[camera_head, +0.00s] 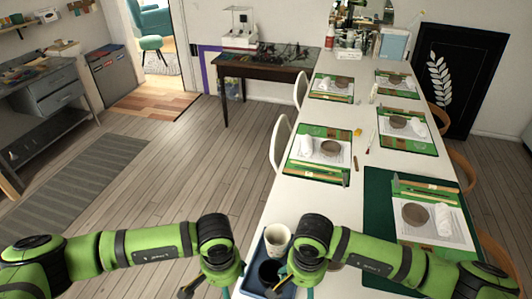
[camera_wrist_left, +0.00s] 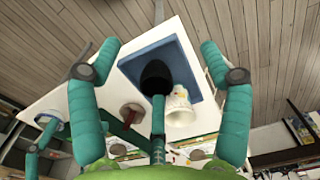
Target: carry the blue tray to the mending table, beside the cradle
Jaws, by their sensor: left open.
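The blue tray (camera_head: 253,255) lies at the near end of the long white table (camera_head: 262,210), low in the head view. It holds a cream cup (camera_head: 278,238) and a dark cup (camera_head: 269,271). The tray (camera_wrist_left: 187,62) also shows in the left wrist view, with the dark cup (camera_wrist_left: 155,76) and cream cup (camera_wrist_left: 180,108). My left gripper (camera_head: 212,284) is open by the tray's left side, its fingers spread in the wrist view, apart from the tray. My right gripper (camera_head: 296,284) is over the tray's right side; its fingers are partly hidden. I cannot identify the cradle.
Green mats with bowls and tools line the white table; the nearest large mat (camera_head: 378,220) is right of the tray. A dark wooden table (camera_head: 262,70) stands at the back. White chairs (camera_head: 281,140) stand along the left side.

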